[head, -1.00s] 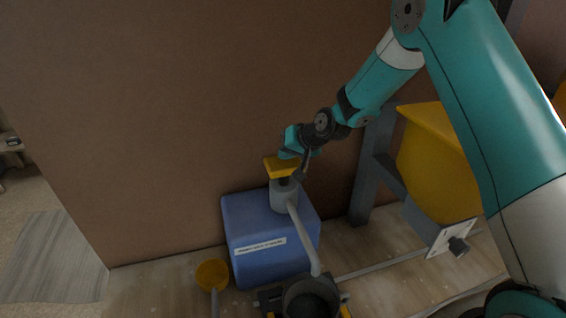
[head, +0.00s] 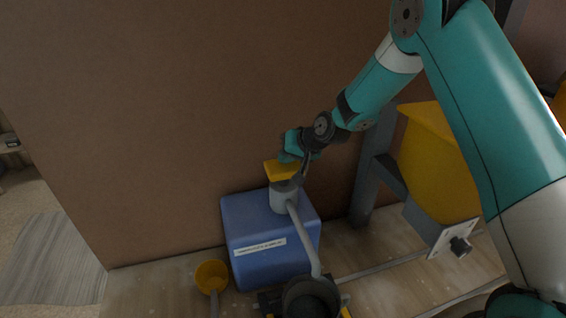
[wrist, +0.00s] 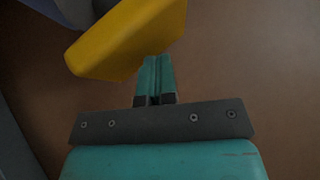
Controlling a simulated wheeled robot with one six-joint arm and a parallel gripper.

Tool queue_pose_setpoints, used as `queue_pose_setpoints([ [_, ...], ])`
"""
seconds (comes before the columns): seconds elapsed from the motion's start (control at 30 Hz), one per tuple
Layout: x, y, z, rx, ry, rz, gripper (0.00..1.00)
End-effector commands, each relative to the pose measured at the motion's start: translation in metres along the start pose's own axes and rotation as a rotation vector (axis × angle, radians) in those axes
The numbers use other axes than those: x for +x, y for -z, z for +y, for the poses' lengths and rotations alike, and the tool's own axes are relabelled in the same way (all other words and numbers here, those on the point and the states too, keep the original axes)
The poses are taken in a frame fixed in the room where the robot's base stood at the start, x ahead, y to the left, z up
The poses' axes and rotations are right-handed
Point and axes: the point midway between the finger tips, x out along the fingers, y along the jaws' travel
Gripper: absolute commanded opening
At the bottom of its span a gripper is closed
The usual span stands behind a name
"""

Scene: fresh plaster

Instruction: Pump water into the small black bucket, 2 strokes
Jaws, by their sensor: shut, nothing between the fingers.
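The pump has a yellow push head (head: 282,170) on a grey body (head: 284,198), set on top of a blue container (head: 252,222). A grey spout (head: 303,238) slopes down from the pump to the small black bucket (head: 311,296), which stands in front of the container. The inside of the bucket is dark, and I cannot tell its water level. My gripper (head: 288,155) is shut and empty, with its tips at the top of the yellow head. In the wrist view the shut fingers (wrist: 155,68) overlap the edge of the yellow head (wrist: 125,40).
A yellow scoop (head: 212,277) lies left of the container on the wooden bench (head: 150,290). A yellow hopper (head: 436,160) on a grey frame stands at the right. A brown wall panel (head: 150,120) rises close behind the pump.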

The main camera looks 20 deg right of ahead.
Motion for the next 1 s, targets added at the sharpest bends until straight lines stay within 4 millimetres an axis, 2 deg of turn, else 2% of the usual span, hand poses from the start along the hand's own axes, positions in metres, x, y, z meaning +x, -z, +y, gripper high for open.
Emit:
queue_pose_setpoints([
  [1.0, 0.0097, -0.0084, 0.0074, 0.001, -0.002, -0.004, 0.00],
])
